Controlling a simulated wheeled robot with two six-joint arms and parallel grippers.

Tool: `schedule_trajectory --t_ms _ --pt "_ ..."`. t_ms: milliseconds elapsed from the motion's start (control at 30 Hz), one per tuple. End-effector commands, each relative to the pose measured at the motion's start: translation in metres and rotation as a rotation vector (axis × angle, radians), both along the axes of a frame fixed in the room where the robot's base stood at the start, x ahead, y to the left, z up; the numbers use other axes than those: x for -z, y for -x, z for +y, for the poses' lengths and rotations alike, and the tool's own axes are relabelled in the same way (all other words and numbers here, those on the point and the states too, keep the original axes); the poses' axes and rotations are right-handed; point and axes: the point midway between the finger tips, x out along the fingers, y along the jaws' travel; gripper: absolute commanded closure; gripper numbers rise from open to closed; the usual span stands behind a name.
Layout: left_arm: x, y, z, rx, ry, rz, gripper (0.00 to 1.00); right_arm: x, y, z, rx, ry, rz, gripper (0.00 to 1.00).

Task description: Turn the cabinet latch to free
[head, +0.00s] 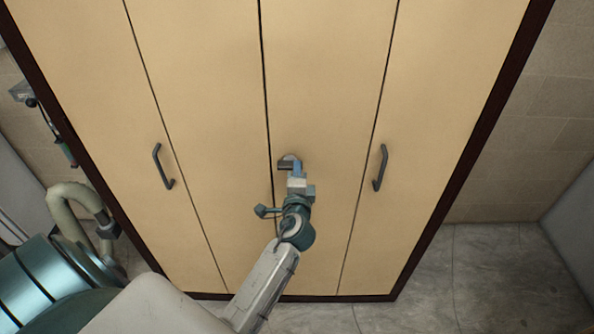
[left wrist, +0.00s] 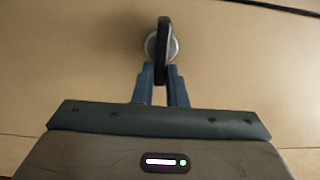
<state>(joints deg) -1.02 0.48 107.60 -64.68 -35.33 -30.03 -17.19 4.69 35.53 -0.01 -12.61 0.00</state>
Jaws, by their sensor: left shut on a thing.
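The cabinet (head: 325,60) has tan door panels in a dark frame. Its latch (head: 288,162) is a dark lever on a round silver base, near the seam between the two middle panels. My left gripper (head: 297,168) reaches up to the latch and partly hides it. In the left wrist view, the latch (left wrist: 164,40) is a dark bar across the round base (left wrist: 152,46). The left gripper (left wrist: 162,78) is shut on the lower end of the bar, with a blue finger on each side. My right gripper is in neither view.
A dark bar handle (head: 163,167) is on the left door, and another handle (head: 380,167) is on the right door. A grey stone floor (head: 470,270) lies in front of the cabinet at the lower right, with clear room there. A tiled wall (head: 540,110) stands at the right.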

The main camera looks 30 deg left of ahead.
Motion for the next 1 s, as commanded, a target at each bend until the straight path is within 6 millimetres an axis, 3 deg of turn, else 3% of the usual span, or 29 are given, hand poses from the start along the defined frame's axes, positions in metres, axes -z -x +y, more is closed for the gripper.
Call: schedule_trajectory --t_ms 400,433,533,833,1000 --pt "0.001 0.000 0.000 0.000 -0.007 0.006 1.00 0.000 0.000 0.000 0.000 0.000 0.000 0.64" --pt "0.001 0.000 0.000 0.000 -0.007 0.006 0.84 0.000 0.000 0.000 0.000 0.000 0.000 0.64" --pt "0.001 0.000 0.000 0.000 -0.007 0.006 0.66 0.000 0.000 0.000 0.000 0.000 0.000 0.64" --pt "0.001 0.001 -0.001 0.000 -0.005 0.005 0.66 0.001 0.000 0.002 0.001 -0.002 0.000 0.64" --pt "0.005 0.017 -0.011 0.000 -0.002 0.005 0.66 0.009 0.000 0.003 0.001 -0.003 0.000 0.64"
